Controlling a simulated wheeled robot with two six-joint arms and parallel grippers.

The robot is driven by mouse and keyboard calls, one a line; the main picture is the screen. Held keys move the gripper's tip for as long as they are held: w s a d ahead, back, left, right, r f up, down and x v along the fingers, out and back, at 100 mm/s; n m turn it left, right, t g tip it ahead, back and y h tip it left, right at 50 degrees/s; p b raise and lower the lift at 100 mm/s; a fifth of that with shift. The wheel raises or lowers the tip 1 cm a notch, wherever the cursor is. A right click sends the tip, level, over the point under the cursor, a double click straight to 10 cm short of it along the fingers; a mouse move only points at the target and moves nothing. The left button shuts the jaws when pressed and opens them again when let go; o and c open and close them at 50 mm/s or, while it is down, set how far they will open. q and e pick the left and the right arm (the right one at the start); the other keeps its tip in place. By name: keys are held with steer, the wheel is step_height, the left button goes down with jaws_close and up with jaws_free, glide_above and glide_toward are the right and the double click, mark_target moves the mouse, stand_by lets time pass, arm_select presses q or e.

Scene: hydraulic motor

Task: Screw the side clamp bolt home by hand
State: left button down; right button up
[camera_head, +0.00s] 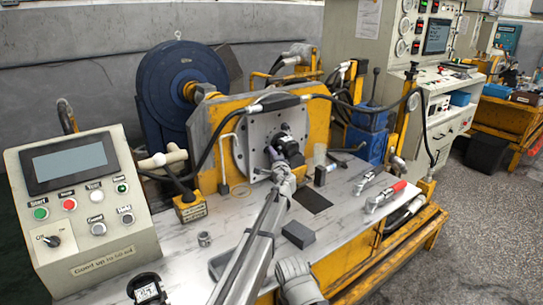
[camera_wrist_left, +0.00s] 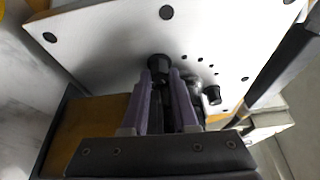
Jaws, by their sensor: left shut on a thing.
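My left gripper (camera_head: 276,142) reaches up to the grey round-holed plate (camera_head: 252,152) on the yellow test stand. In the left wrist view its two purple fingers (camera_wrist_left: 167,78) are shut on a dark round bolt head (camera_wrist_left: 158,64) close to the pale plate face (camera_wrist_left: 110,42). I take this to be the side clamp bolt. Its shank is hidden, so its depth cannot be told. A second dark knob-like part (camera_wrist_left: 213,95) stands to the right, beside a silvery piece. In the head view the gripper body hides the bolt.
The control box (camera_head: 80,200) stands at the left. On the bench lie a grey block (camera_head: 298,234), a small metal nut or socket (camera_head: 204,239), a dark mat (camera_head: 312,201) and red-and-silver tools (camera_head: 386,195). A black hose (camera_head: 207,155) arches over the stand.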

stand_by(0.3)
arm_select(q)
steer(key=shift+r+m+g+p, duration=0.15)
steer(key=shift+m+g+p, duration=0.85)
steer(key=shift+m+p, duration=1.3)
steer(key=c, duration=0.7)
jaws_free()
